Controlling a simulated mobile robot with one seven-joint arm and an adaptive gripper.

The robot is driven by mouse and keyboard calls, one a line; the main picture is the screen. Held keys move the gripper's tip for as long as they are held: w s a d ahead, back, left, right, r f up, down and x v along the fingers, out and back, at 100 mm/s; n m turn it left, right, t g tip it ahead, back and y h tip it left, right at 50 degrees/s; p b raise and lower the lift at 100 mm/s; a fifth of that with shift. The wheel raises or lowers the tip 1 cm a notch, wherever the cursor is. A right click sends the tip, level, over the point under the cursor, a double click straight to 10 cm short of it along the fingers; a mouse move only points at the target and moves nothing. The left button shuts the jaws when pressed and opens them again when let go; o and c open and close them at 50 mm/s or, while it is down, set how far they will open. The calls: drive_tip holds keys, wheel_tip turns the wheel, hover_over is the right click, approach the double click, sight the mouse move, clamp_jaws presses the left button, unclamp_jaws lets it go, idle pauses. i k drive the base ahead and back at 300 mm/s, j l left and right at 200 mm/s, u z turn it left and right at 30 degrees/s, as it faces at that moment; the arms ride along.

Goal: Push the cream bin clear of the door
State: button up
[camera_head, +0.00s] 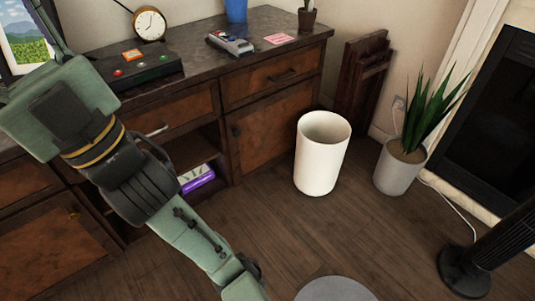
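The cream bin (319,160) stands upright on the wooden floor, close in front of the right-hand cabinet door (275,130). It overlaps the right part of that door in the view; whether it touches the door I cannot tell. The bin's round top is open, and its inside looks empty as far as I can see. My arm runs down the left side of the view and out at the bottom edge. My gripper is not in view.
A potted plant (399,166) stands right of the bin, with a cord on the floor beyond. A black fan (480,260) stands at lower right. Dark folded wood (362,85) leans behind the bin.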

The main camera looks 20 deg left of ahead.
sight(323, 137)
drive_tip(key=u, duration=0.2)
drive_tip(key=i+u, duration=0.2)
drive_tip(key=i, duration=0.25)
drive_tip(key=i+l+u, duration=0.15)
drive_tip(key=i, duration=0.3)
drive_tip(key=i+l+u, duration=0.2)
drive_tip(key=i, duration=0.7)
